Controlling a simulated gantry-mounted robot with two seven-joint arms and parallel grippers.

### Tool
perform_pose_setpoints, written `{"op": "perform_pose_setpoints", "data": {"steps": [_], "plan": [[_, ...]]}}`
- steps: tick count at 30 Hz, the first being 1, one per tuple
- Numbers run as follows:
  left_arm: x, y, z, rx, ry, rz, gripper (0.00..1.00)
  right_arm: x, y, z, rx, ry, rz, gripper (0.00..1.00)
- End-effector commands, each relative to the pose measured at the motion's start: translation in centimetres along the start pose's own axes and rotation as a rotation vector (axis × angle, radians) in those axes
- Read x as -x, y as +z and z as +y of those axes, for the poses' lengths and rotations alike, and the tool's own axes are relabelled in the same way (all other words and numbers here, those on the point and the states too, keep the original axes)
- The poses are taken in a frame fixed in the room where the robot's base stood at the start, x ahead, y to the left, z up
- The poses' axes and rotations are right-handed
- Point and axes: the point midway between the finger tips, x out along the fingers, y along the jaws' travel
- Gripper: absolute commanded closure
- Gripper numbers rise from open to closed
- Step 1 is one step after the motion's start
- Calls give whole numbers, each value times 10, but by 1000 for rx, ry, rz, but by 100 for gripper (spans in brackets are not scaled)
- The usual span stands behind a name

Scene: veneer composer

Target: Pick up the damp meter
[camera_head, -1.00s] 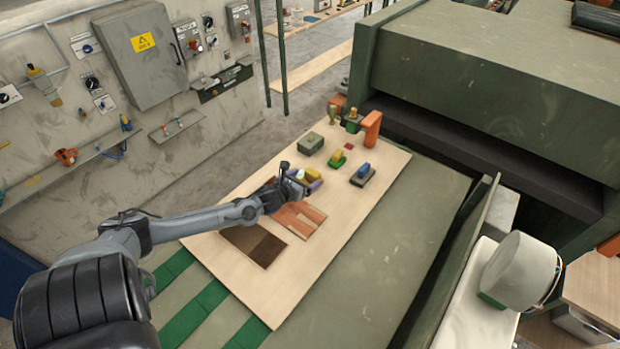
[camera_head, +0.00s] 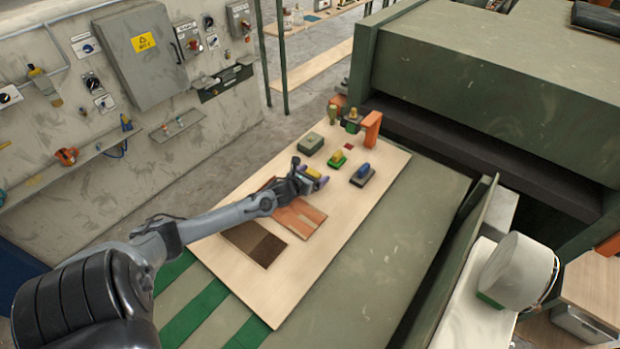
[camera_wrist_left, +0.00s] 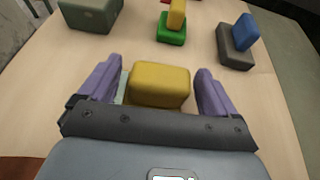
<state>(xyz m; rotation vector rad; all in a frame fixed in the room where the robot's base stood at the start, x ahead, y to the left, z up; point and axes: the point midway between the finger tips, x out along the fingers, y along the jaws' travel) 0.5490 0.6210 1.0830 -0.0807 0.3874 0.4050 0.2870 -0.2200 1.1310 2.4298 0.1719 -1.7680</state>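A yellow block-shaped thing (camera_head: 313,173), which I take to be the damp meter, lies on the pale wooden board. In the left wrist view the yellow damp meter (camera_wrist_left: 159,85) sits between the two purple fingers, with a pale piece at its left side. My left gripper (camera_head: 314,179) is open around it; it also shows in the left wrist view (camera_wrist_left: 154,88). A gap shows between the damp meter and the right finger. The near side of the damp meter is partly hidden by the gripper body. My right gripper is in neither view.
Beyond lie a green block with a yellow top (camera_head: 337,160), a blue-topped grey block (camera_head: 362,175) and a grey-green box (camera_head: 310,144). Brown veneer sheets (camera_head: 256,244) lie nearer on the board (camera_head: 285,290). A large green press (camera_head: 480,90) stands at right.

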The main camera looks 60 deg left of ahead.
Motion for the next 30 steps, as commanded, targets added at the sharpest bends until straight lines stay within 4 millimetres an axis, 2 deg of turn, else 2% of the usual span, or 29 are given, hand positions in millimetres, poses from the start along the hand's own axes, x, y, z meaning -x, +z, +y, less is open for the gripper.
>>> {"op": "perform_pose_setpoints", "data": {"steps": [1,9,12,23,30], "plan": [[0,0,0,0,0,0,16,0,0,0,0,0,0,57],[0,0,0,0,0,0,58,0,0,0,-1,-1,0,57],[0,1,0,0,0,-2,70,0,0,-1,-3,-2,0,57],[2,5,1,-1,0,-2,70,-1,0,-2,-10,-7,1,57],[11,27,1,-5,-1,-4,70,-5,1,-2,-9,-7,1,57]]}}
